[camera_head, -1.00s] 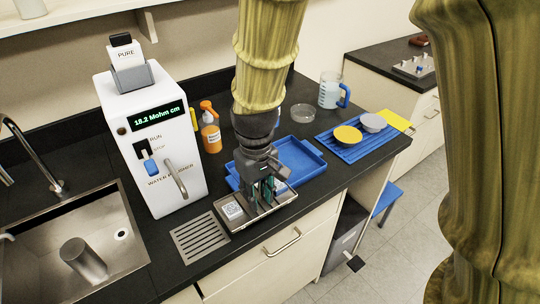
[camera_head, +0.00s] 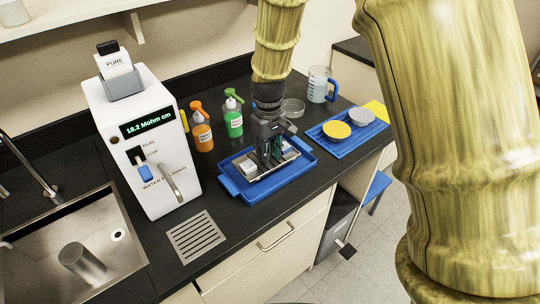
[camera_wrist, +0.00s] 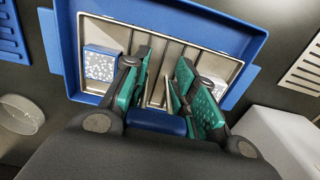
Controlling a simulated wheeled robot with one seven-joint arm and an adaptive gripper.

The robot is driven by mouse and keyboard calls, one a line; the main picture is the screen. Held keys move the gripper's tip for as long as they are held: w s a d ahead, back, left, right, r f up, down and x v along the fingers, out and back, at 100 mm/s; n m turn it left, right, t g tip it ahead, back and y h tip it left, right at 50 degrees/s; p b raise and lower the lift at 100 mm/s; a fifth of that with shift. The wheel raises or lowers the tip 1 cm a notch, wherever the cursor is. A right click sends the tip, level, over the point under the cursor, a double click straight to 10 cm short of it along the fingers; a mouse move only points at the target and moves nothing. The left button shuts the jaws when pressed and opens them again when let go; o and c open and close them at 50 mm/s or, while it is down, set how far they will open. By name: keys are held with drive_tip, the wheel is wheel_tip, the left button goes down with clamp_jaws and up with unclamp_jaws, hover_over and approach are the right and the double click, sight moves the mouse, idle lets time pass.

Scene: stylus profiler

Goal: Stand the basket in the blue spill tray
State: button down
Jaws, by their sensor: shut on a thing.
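The basket (camera_head: 265,175) is a shallow metal carrier with divided compartments. A small speckled box (camera_wrist: 101,64) sits in its left compartment in the wrist view. The blue spill tray (camera_head: 302,171) lies on the black counter, and its rim (camera_wrist: 180,17) surrounds the basket in the wrist view. The basket is within the tray's outline; I cannot tell whether it rests on the floor of the tray or hangs just above it. My gripper (camera_head: 269,158) points down over the basket, with green-padded fingers (camera_wrist: 163,95) closed on its middle part. The fingers hide part of the grip.
The white water purifier (camera_head: 145,135) stands left of the tray, with a drain grate (camera_head: 198,236) before it. Orange (camera_head: 202,132) and green (camera_head: 233,118) bottles stand behind. A blue rack (camera_head: 350,142) with two round lids, a glass dish (camera_head: 292,107) and a jug (camera_head: 319,84) are to the right.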

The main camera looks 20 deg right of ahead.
drive_tip(key=shift+w+d+f, duration=0.1)
drive_tip(key=shift+w+d, duration=0.1)
drive_tip(key=shift+w, duration=0.05)
drive_tip(key=shift+f+p, duration=0.65)
drive_tip(key=shift+f, duration=1.05)
drive_tip(key=c, duration=1.1)
unclamp_jaws()
drive_tip(key=shift+f, duration=0.15)
drive_tip(key=shift+r+b, duration=1.45)
drive_tip(key=shift+r, duration=4.75)
